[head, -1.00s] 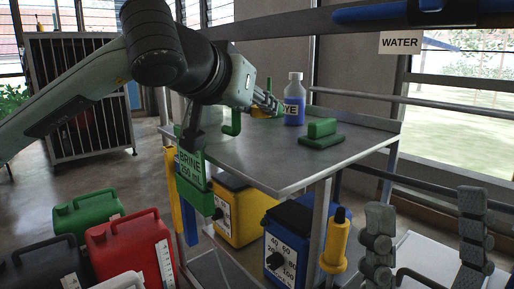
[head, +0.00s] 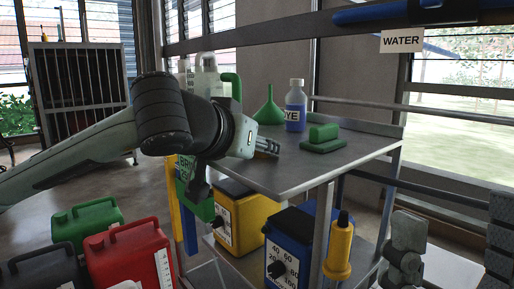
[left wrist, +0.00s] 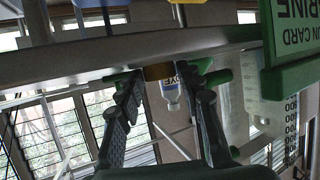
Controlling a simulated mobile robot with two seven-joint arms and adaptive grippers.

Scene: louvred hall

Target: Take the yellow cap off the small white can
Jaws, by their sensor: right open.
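I cannot make out the small white can in the head view; my left arm covers part of the table's left side. My left gripper (head: 268,147) reaches over the left part of the grey table (head: 290,178). In the left wrist view its fingers (left wrist: 160,80) stand apart, with a brownish-yellow piece (left wrist: 158,72) showing between the tips; I cannot tell whether this is the cap or whether the fingers touch it. My right gripper (head: 452,242) is low at the right with its fingers apart, away from the table.
A blue DYE bottle (head: 296,108), a green funnel (head: 268,112) and a green block on a base (head: 323,138) stand on the table. A clear jug (head: 208,80) is behind my left arm. Yellow (head: 234,208) and blue (head: 288,240) boxes sit below. The front table top is bare.

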